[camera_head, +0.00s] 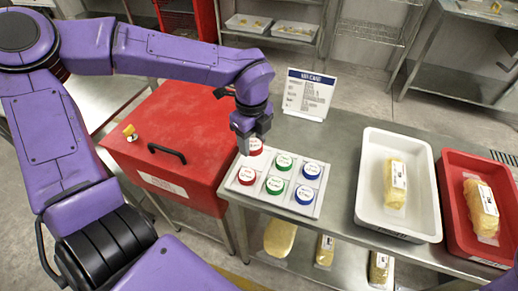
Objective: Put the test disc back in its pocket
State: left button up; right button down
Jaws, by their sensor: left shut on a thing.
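My left gripper (245,147) points down at the upper left of the white disc board (263,201). It is shut on a red disc with a white label (255,146), which is partly hidden by the fingers. The disc is at or just above the board's upper-left place; I cannot tell whether it touches the board. Another red disc (247,176), two green discs (283,162) and two blue discs (311,170) sit on the board. The pocket under the held disc is hidden. My right gripper is out of view.
A printed card (308,93) stands behind the board. A white tray (369,175) and a red tray (451,205), each with a yellow packet, stand to the right on the steel table. A red box with a black handle (170,152) is at the left.

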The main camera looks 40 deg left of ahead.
aim_at(257, 158)
pick_arm(q)
jog(key=w+f, duration=0.1)
jog(key=f, duration=0.1)
jog(key=w+a+f, duration=0.1)
jog(key=w+f, duration=0.1)
notch_tip(257, 158, down, 2)
jog(key=shift+w+d+f+p, duration=0.1)
jog(key=shift+d+f+p, duration=0.05)
jog(key=shift+f+p, duration=0.15)
jog(key=shift+f, duration=0.35)
jog(key=shift+f, duration=0.2)
jog(key=o, duration=1.1)
notch_tip(257, 158, up, 12)
jog(key=shift+r+b, duration=0.25)
jog(key=shift+b, duration=0.15)
